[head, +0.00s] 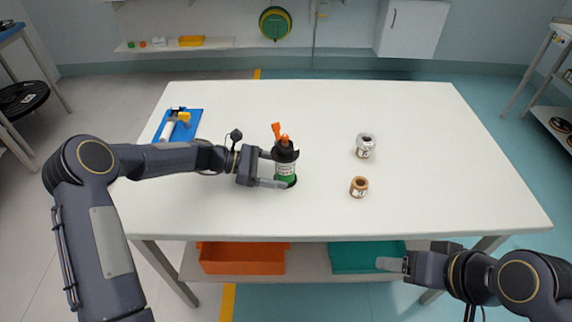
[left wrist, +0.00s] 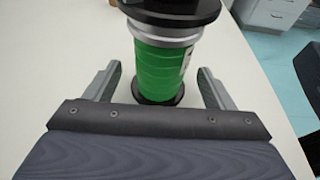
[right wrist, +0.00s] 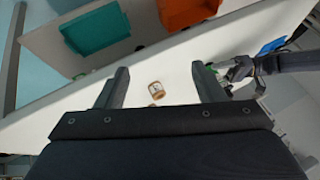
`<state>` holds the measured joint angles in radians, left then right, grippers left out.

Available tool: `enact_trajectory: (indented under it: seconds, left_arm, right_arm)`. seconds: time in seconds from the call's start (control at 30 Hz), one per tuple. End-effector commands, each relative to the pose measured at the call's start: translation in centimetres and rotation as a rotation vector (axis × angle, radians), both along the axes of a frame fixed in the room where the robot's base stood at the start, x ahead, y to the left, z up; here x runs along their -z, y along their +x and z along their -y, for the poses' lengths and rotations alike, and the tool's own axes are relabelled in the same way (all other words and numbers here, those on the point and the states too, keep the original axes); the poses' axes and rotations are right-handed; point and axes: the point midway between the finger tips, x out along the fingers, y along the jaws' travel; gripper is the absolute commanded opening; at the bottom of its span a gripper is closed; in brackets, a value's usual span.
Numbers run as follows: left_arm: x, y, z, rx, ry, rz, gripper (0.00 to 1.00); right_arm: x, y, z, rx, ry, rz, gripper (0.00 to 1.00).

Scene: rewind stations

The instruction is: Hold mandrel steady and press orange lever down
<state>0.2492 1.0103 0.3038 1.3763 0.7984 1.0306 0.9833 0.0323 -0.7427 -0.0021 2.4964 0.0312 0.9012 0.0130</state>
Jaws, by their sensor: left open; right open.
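The mandrel (head: 285,168) stands upright on the white table, with a green body, a black top and a dark base. Its orange lever (head: 277,130) sticks up at the top, tilted to the left. My left gripper (head: 272,168) is open, with its fingers on either side of the green body. In the left wrist view the mandrel's green body (left wrist: 162,72) stands between the two fingers, with gaps at both sides. The orange lever is out of that view. My right gripper (head: 390,264) is open and empty off the table's front edge, low at the right.
A clear-and-white spool (head: 365,146) and a brown spool (head: 358,187) stand right of the mandrel. A blue board (head: 190,122) with a white-and-yellow tool lies at the left. Orange (head: 243,258) and teal (head: 366,257) bins sit below the table. The table's right side is clear.

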Motion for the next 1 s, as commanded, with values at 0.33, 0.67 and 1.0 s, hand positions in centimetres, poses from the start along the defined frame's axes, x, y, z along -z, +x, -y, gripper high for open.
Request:
enact_trajectory:
  seconds: [0.33,0.67,1.0]
  left_arm:
    - [0.36,0.0,1.3,0.0,0.0,0.001,0.77]
    - [0.36,0.0,1.28,0.0,0.0,0.001,0.56]
    - [0.36,0.0,1.26,0.0,0.0,0.001,0.34]
  right_arm:
    - [0.24,0.0,0.0,0.0,0.0,0.0,0.62]
    - [0.24,0.0,0.0,0.0,0.0,0.0,0.62]
    - [-0.01,0.31,-0.01,0.005,0.009,-0.002,0.47]
